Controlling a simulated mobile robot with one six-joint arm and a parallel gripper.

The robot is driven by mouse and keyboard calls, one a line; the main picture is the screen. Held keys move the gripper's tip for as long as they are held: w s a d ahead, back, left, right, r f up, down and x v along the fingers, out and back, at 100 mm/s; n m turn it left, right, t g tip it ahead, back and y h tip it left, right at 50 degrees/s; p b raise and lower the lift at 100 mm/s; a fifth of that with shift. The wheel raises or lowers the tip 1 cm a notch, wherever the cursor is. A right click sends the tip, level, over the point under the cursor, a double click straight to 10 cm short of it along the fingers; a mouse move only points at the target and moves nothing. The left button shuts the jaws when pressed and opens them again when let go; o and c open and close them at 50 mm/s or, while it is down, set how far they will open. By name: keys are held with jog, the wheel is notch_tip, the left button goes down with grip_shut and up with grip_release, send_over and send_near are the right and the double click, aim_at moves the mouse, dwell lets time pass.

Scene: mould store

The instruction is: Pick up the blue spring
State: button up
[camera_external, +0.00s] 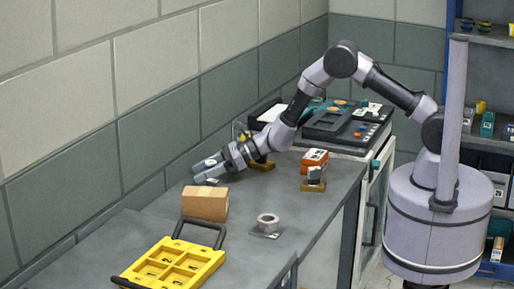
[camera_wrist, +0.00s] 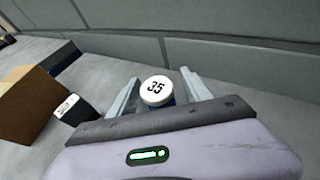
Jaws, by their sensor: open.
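A short round piece (camera_wrist: 157,92) with a white top marked "35" and a dark blue side stands between my fingers in the wrist view. It may be the blue spring, but no coils can be made out. My gripper (camera_wrist: 160,83) is open, with one finger on each side of the piece and a gap showing beside it. The lower part of the piece is hidden by my gripper body. In the external view my gripper (camera_external: 203,170) is low over the bench near the wall, and the piece cannot be made out there.
A brown box (camera_external: 205,204) stands close to my gripper; a black piece with a white label (camera_wrist: 71,107) lies beside the box. A grey ring (camera_external: 268,222), a yellow tray (camera_external: 158,270) and an orange-white box (camera_external: 314,157) are on the bench. The wall (camera_wrist: 220,55) rises behind.

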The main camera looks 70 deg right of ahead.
grip_shut()
jog(key=shift+r, duration=0.1)
